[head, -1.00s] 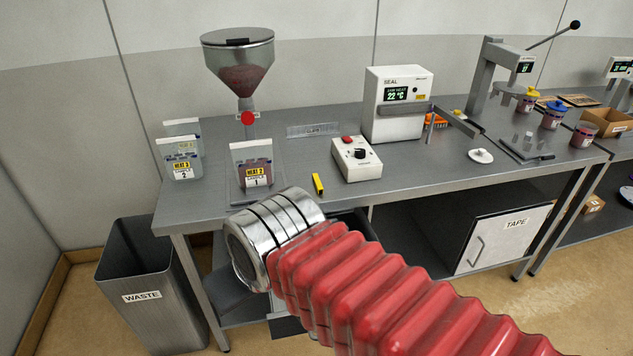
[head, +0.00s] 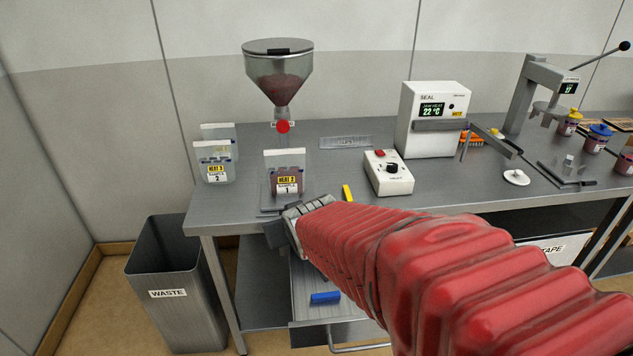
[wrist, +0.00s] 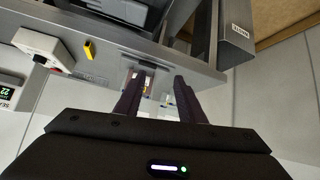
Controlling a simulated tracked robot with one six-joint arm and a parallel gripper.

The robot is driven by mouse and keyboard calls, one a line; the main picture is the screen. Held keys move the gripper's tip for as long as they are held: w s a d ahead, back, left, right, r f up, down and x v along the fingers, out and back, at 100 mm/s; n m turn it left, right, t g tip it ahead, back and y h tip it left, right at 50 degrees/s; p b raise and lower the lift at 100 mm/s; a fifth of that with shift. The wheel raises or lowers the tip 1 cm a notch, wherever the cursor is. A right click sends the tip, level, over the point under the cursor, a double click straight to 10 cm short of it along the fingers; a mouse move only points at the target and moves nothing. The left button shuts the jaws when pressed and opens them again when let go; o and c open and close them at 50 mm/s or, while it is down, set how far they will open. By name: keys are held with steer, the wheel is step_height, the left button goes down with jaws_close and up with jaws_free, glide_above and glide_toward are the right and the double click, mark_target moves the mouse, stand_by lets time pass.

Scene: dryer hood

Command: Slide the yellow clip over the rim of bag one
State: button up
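The yellow clip (head: 347,193) lies on the steel bench near its front edge, just right of bag one; it also shows in the wrist view (wrist: 89,50). Bag one (head: 286,176) stands upright under the hopper, holding dark red material and labelled 1. In the wrist view, bag one seems to show between my fingers, small and partly hidden. My gripper (wrist: 164,82) has its two dark fingers apart with nothing between them. In the head view my red-sleeved arm hides the fingers, with its metal cuff in front of bag one at the bench edge.
The white control box (head: 388,174) stands right of the clip, with the sealer (head: 430,135) behind it. Bag two (head: 214,164) stands left of bag one. A blue object (head: 325,298) lies on a lower surface. The waste bin (head: 170,285) stands left of the bench.

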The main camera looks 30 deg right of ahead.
steer(key=w+d+f+m+t+h, duration=0.1)
steer(key=d+f, duration=0.4)
steer(key=d, duration=0.6)
steer(key=w+d+f+m+t+h, duration=0.1)
steer(key=d+f+m+t+h, duration=0.1)
steer(key=d+f, duration=0.4)
steer(key=d+t+h, duration=0.1)
steer(key=d+t, duration=0.1)
steer(key=d, duration=0.3)
steer(key=shift+w+d, duration=0.2)
steer(key=shift+d, duration=0.05)
